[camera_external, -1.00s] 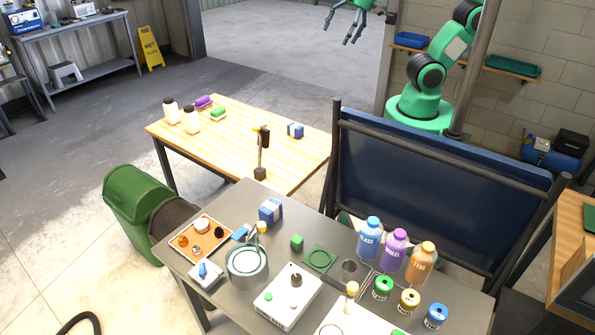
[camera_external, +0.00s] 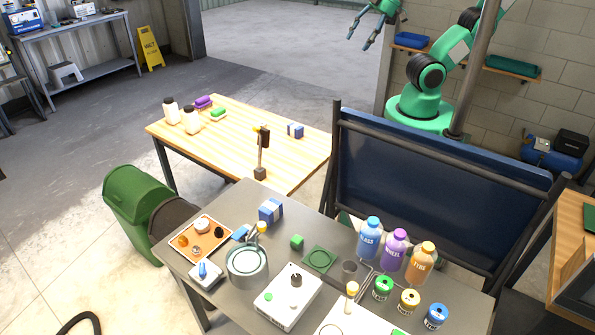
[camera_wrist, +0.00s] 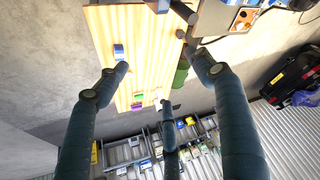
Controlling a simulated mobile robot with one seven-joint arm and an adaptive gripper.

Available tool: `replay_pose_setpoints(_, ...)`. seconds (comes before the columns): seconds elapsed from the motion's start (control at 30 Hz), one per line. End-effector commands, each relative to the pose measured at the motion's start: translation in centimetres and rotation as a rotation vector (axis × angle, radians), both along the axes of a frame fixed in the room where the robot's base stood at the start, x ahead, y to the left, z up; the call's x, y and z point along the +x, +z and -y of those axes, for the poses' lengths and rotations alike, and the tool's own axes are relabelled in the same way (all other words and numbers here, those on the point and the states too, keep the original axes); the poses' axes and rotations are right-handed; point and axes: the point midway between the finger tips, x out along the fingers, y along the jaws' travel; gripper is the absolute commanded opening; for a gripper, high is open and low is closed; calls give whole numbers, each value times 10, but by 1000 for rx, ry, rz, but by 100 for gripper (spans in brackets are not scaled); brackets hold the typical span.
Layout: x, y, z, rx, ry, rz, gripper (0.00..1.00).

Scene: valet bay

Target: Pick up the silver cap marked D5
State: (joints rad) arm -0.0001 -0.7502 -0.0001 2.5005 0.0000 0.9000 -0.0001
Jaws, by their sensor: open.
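Several small round pieces, one pale, one orange and some dark, lie on the orange tray (camera_external: 181,254) at the left end of the grey table. A piece of the tray also shows at the top of the wrist view (camera_wrist: 238,26). My gripper (camera_external: 360,42) is open and empty, high at the back, far from the tray. In the wrist view its fingers (camera_wrist: 160,76) are spread with nothing between them.
The grey table (camera_external: 228,211) also carries a pot (camera_external: 247,263), a white device (camera_external: 287,299), bottles (camera_external: 395,250) and tins (camera_external: 409,301). A wooden table (camera_external: 235,135) stands behind it. A blue panel (camera_external: 440,190) stands between my arm's base and the grey table.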

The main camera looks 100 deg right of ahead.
Motion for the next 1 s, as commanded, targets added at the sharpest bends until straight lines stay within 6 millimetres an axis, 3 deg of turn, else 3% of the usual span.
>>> replay_pose_setpoints(0.33, 2, 0, 0, -1, 0, -1, 65)
replay_pose_setpoints(0.53, 16, 3, 5, -14, 11, -17, 65)
replay_pose_setpoints(0.67, 36, 5, 12, -31, 26, -38, 65)
replay_pose_setpoints(1.0, 113, 1, 45, -87, 90, -111, 65)
